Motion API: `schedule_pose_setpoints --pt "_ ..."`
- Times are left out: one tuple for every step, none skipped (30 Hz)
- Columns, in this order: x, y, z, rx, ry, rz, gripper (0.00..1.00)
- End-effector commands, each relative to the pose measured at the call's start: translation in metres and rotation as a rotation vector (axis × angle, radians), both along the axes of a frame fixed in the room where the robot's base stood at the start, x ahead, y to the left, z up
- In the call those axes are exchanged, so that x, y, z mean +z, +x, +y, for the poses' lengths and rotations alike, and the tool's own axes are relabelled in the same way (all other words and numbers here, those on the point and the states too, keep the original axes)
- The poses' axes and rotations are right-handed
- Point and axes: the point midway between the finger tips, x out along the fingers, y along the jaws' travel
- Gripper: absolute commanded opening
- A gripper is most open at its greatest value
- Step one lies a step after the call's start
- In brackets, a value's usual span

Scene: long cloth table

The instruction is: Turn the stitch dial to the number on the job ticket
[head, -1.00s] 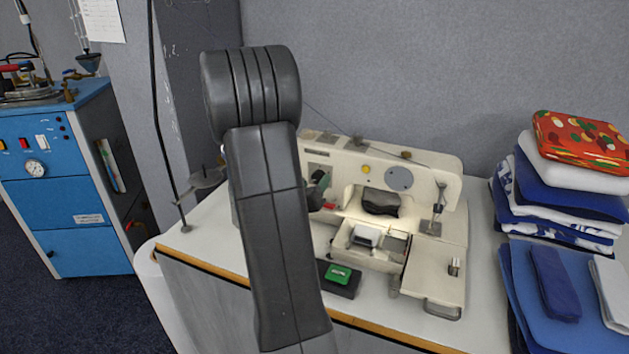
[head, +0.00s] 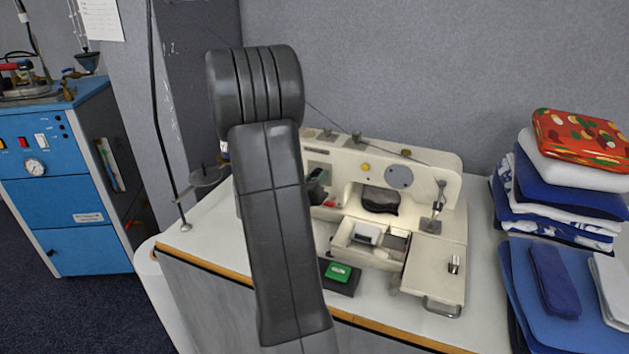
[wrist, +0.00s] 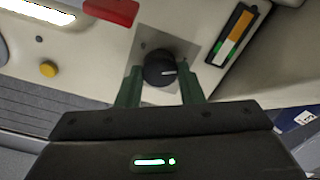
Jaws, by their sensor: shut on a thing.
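The stitch dial (wrist: 158,68) is a round black knob on a grey plate of the cream sewing machine (head: 440,172). Its white pointer line points to the right in the wrist view. No numbers around it are readable. My gripper (wrist: 160,82) has its green fingers on either side of the dial and is shut on it. In the head view my gripper (head: 317,188) shows small and dark at the machine's left front, partly behind my arm, and the dial is hidden there. I cannot make out a job ticket with a readable number.
A red part (wrist: 112,11), a yellow button (wrist: 48,69) and a striped orange, white and green panel (wrist: 232,36) lie near the dial. A green item on a black block (head: 339,273) sits before the machine. Folded cloths (head: 570,195) are stacked at right.

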Motion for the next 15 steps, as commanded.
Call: schedule_pose_setpoints --pt "-0.002 0.0 -0.0001 0.0 0.012 -0.005 0.11" --pt "-0.0024 0.0 -0.0001 0.0 0.021 -0.008 0.11" --pt "-0.0029 0.0001 -0.0001 -0.001 0.037 -0.015 0.11" --pt "-0.0031 -0.0001 -0.0002 0.0 0.05 -0.021 0.11" --pt "-0.0034 0.0 -0.0002 0.0 0.065 -0.027 0.11" --pt "-0.0037 0.0 -0.0004 -0.001 0.088 -0.037 0.11" --pt "-0.0041 -0.0001 -0.0004 -0.001 0.105 -0.045 0.11" --pt "-0.0044 0.0 -0.0005 -0.001 0.125 -0.054 0.11" --pt "-0.0047 -0.0001 -0.0005 0.0 0.153 -0.066 0.11" --pt "-0.0049 -0.0001 -0.0005 0.0 0.177 -0.075 0.11" --pt "-0.0053 -0.0001 -0.0006 0.0 0.2 -0.085 0.11" --pt "-0.0055 -0.0002 -0.0009 0.0 0.232 -0.099 0.11" --pt "-0.0054 -0.0003 -0.0009 -0.001 0.259 -0.11 0.11" --pt "-0.0057 -0.0004 -0.0009 -0.001 0.285 -0.12 0.11" --pt "-0.0059 -0.0003 -0.0011 -0.001 0.32 -0.134 0.11"
